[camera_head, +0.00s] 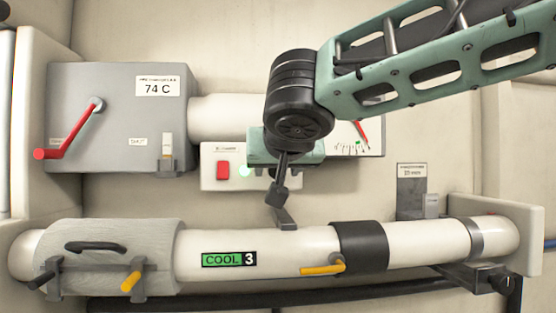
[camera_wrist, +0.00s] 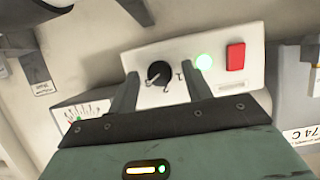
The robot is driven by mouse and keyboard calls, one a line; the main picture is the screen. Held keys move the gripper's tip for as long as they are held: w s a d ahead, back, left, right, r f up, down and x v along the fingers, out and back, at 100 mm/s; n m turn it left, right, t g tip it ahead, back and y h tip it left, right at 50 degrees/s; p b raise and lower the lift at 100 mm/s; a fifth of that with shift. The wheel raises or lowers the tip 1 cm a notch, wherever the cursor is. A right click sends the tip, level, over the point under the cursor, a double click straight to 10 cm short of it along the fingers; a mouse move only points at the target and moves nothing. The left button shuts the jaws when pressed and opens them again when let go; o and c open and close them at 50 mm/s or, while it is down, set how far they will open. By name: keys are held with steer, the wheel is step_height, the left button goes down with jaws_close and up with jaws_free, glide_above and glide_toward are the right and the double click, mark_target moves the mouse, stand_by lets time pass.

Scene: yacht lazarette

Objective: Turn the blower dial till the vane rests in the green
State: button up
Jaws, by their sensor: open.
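The blower panel (camera_wrist: 195,55) is a white box with a black dial (camera_wrist: 158,73), a lit green lamp (camera_wrist: 203,62) and a red switch (camera_wrist: 235,56). My gripper (camera_wrist: 160,80) is open, with one finger on either side of the dial in the wrist view; I cannot tell whether they touch it. In the head view, my arm hides the dial, while the panel's red switch (camera_head: 223,171) shows. A white gauge (camera_head: 372,138) with a red vane (camera_head: 361,132) is partly hidden by my arm. Its scale also shows in the wrist view (camera_wrist: 82,112); the vane's exact reading is unclear.
A grey box (camera_head: 120,115) with a red lever (camera_head: 70,135) and a "74 C" label stands at the left. Below runs a white pipe (camera_head: 290,255) marked COOL 3, with a black band (camera_head: 360,246) and yellow handles. A dark plate (camera_head: 411,185) is on the right wall.

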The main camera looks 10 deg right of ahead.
steer(key=shift+w+f, duration=0.1)
steer(key=shift+w, duration=0.1)
steer(key=c, duration=0.9)
steer(key=shift+c, duration=0.2)
